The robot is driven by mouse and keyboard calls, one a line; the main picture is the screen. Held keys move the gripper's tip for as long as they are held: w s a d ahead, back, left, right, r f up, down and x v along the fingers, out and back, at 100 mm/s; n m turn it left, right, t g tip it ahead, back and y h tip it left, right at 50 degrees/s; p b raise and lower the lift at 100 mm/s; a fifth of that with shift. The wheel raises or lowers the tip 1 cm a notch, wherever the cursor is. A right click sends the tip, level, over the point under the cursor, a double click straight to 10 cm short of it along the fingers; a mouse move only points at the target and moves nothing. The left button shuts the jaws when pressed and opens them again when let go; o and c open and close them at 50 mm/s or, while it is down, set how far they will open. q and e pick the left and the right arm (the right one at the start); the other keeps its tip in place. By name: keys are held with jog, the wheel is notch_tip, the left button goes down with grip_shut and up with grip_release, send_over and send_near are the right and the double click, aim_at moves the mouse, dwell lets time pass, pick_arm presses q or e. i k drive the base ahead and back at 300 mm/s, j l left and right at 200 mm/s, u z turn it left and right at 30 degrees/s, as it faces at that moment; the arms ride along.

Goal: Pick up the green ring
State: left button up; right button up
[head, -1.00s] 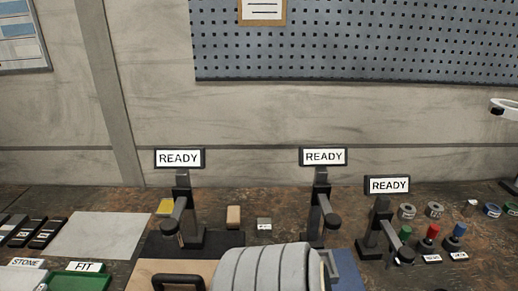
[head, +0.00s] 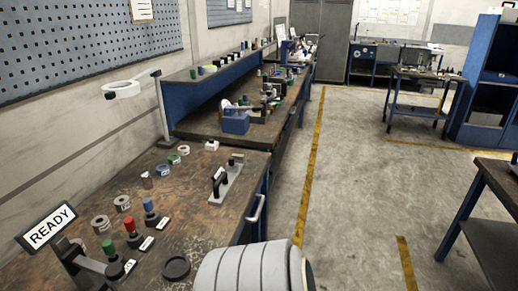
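The green ring (head: 174,159) appears to be the small green-centred roll lying on the left workbench, near the wall and close to the foot of the lamp stand. It is small in the head view, so its exact form is hard to tell. A blue ring (head: 162,170) lies just in front of it and a pale ring (head: 184,149) just behind it. Neither of my grippers is in view. Only a ribbed grey part of my own body shows at the bottom.
Grey rings (head: 122,203), green, red and blue knobs (head: 131,226) and a READY sign (head: 47,228) stand nearer on the bench. A magnifier lamp (head: 122,89) overhangs its back. A metal clamp fixture (head: 227,179) is near the front edge. The floor aisle (head: 350,190) is clear.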

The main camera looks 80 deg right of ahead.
aim_at(174, 160)
jog(key=z, duration=2.45)
jog(key=l+u, duration=0.1)
jog(key=u, duration=0.4)
jog(key=i+l+u, duration=0.1)
jog(key=u, duration=0.35)
jog(key=i+l+u, duration=0.1)
jog(key=l+u, duration=0.4)
jog(key=l, duration=0.5)
jog(key=l+u, duration=0.5)
jog(key=l, duration=0.5)
